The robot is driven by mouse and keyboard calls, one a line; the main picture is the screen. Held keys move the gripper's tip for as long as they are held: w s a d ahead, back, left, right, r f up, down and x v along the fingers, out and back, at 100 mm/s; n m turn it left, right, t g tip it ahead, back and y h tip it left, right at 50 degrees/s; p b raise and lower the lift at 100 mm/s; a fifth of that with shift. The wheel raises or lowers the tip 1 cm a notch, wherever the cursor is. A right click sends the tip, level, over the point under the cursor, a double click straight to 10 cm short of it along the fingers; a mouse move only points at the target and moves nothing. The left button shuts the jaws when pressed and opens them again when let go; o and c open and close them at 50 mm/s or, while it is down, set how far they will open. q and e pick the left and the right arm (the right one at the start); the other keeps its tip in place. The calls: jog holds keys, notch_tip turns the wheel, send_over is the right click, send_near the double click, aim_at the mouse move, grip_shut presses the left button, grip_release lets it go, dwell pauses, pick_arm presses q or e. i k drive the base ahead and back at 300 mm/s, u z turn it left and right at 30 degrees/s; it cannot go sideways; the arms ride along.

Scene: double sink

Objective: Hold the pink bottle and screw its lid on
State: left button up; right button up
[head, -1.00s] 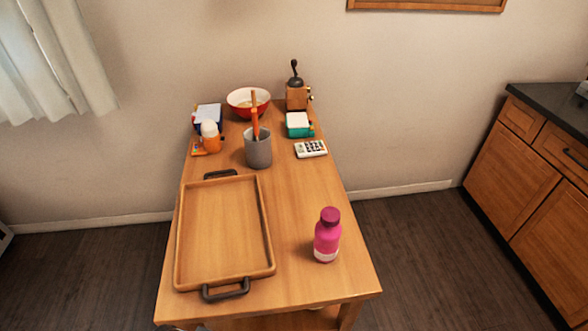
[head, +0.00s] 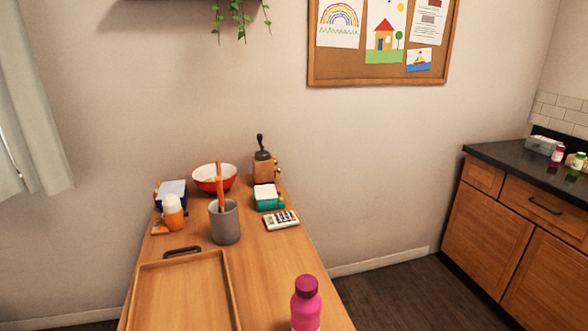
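A pink bottle (head: 306,309) stands upright on the wooden table near the bottom of the head view; its lower part is cut off by the picture edge. A dark magenta lid (head: 306,285) sits on its top; how tightly it is screwed I cannot tell. Another pink bottle (head: 557,155) with a pale label stands far off on the dark counter at the right; it is too small to tell about its lid. Neither of my grippers is in view.
A wooden tray (head: 226,290) lies left of the near bottle on the table (head: 262,270). Behind are a grey cup (head: 224,222), a calculator (head: 281,220), a red bowl (head: 222,186) and a grinder (head: 264,170). A green bottle (head: 577,163) stands on the far counter (head: 515,163).

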aim_at(305, 314)
jog(key=u, duration=3.8)
jog(key=k, duration=2.45)
jog(key=z, duration=1.4)
